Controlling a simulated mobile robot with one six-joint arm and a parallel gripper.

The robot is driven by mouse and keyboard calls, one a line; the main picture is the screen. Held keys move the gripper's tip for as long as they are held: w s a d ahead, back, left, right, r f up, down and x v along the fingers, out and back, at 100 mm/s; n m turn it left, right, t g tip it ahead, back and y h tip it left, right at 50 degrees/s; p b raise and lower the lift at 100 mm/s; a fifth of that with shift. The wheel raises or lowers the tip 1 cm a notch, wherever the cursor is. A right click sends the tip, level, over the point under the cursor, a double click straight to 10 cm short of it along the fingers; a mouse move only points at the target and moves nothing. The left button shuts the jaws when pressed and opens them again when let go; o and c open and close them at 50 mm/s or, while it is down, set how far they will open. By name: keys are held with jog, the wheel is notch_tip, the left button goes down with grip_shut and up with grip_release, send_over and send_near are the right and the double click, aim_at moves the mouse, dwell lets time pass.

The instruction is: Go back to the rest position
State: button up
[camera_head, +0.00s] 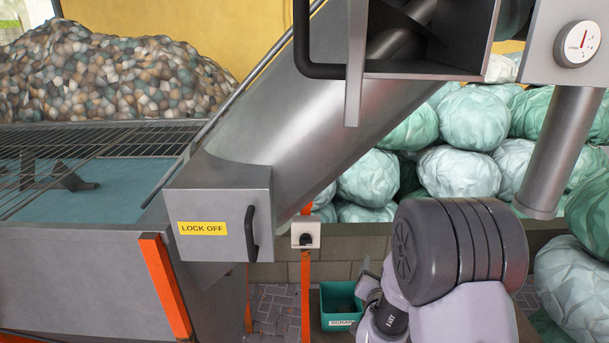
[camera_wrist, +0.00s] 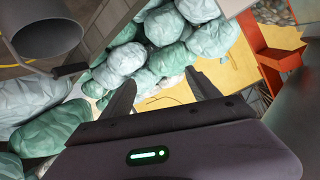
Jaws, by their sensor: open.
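My gripper (camera_wrist: 160,78) shows in the wrist view with its two dark fingers spread wide apart. Nothing is between them. Pale green and white bales (camera_wrist: 165,32) lie beyond the fingertips, clear of them. In the head view my arm rises at the lower right, and its thick dark joint hides part of the scene behind it.
A steel auger tube (camera_head: 320,120) slants across the head view to a box with a yellow "LOCK OFF" label (camera_head: 203,228). A green scrap bin (camera_head: 340,302) stands low beside my arm. Bales (camera_head: 458,172) are stacked behind. A grated hopper (camera_head: 90,255) fills the left.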

jog(key=s+a+r+n+g+y+b, duration=0.1)
jog(key=s+a+r+g+y, duration=0.4)
jog(key=s+r, duration=0.8)
jog(key=s+a+n+g, duration=0.1)
jog(key=s+a, duration=0.1)
jog(key=s, duration=0.8)
jog(key=s+a+g, duration=0.2)
jog(key=s+a, duration=0.1)
jog(key=s, duration=0.8)
jog(key=shift+s+r+n+y, duration=0.2)
jog(key=shift+r+n+y, duration=0.05)
jog(key=shift+n+y, duration=0.15)
jog(key=shift+a, duration=0.1)
